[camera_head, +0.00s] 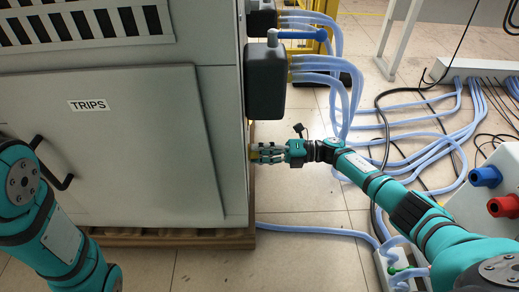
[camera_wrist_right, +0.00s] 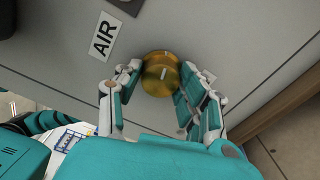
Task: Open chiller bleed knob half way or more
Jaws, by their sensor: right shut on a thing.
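A round brass-yellow knob (camera_wrist_right: 160,74) sticks out from the grey cabinet side in the right wrist view, below a label reading AIR. It bears a pale mark on its face. My right gripper (camera_wrist_right: 160,88) has its fingers on both sides of the knob and is shut on it. In the head view my right gripper (camera_head: 268,153) reaches in from the right to the cabinet's side; only a little yellow of the knob (camera_head: 254,153) shows at its fingertips. My left arm shows at the left edge; its gripper is out of view.
The grey cabinet (camera_head: 130,130) with a TRIPS label stands at the left on a wooden base (camera_head: 170,240). Hoses and cables lie on the floor at the right.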

